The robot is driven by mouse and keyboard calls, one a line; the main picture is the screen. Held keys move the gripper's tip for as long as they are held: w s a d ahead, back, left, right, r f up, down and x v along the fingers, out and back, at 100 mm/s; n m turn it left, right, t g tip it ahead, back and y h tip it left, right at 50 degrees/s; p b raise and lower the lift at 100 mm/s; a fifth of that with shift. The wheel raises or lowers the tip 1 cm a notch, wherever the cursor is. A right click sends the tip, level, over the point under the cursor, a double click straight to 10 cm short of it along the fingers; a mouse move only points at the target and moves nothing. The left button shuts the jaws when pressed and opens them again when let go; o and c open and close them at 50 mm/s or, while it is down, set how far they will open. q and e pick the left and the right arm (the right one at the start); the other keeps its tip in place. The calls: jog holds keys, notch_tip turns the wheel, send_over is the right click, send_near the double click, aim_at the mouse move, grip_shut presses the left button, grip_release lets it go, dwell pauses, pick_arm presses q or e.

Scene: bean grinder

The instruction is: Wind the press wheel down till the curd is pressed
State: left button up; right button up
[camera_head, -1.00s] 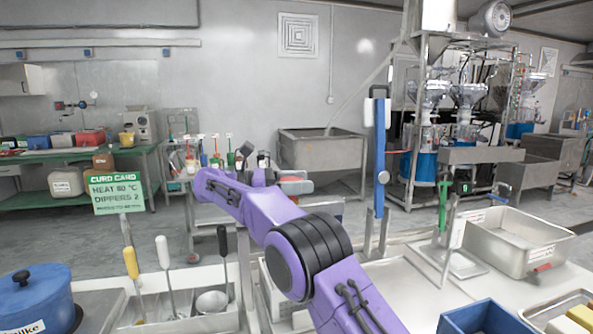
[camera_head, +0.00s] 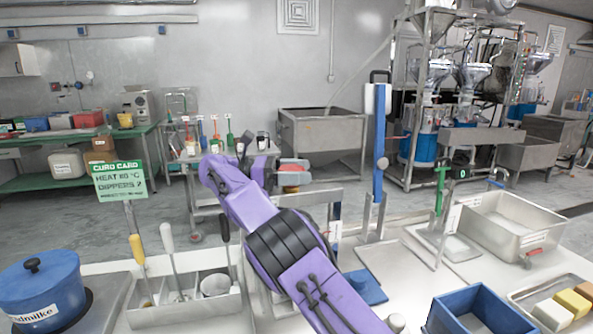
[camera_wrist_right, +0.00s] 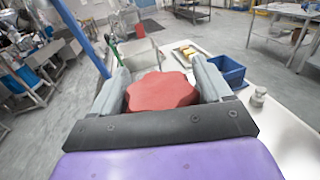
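The press wheel is a red lobed knob (camera_wrist_right: 160,92) in the middle of the right wrist view. In the head view a small part of its red (camera_head: 293,165) shows beyond my purple right arm. My right gripper (camera_wrist_right: 161,85) has one grey finger on each side of the wheel, with no clear gap seen, and looks shut on it. In the head view this gripper (camera_head: 291,180) is partly behind my own arm. The press below the wheel is mostly hidden, and I cannot see the curd. My left gripper is not in view.
A blue upright post (camera_head: 380,150) stands right of my arm. A steel tray (camera_head: 512,228) and a blue bin (camera_head: 475,312) are at the right. A blue pot (camera_head: 40,288) and a rack of dippers (camera_head: 185,312) are at the left. A curd card (camera_head: 121,178) stands behind them.

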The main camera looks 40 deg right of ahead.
aim_at(298, 167)
jog(key=shift+o, duration=0.6)
jog(key=shift+d, duration=0.1)
jog(key=shift+r, duration=0.1)
notch_tip(298, 167, up, 3)
jog(key=shift+f+p, duration=0.1)
jog(key=shift+p, duration=0.45)
jog(key=shift+s+a+r+b, duration=0.4)
jog(key=shift+s+b, duration=0.05)
jog(key=shift+b, duration=0.5)
jog(key=s+a+r+b, duration=0.4)
jog(key=s+a+r, duration=0.4)
jog(key=s+r, duration=0.1)
jog(key=shift+s+a+b, duration=0.25)
jog(key=shift+s+b, duration=0.05)
jog(key=shift+s, duration=0.05)
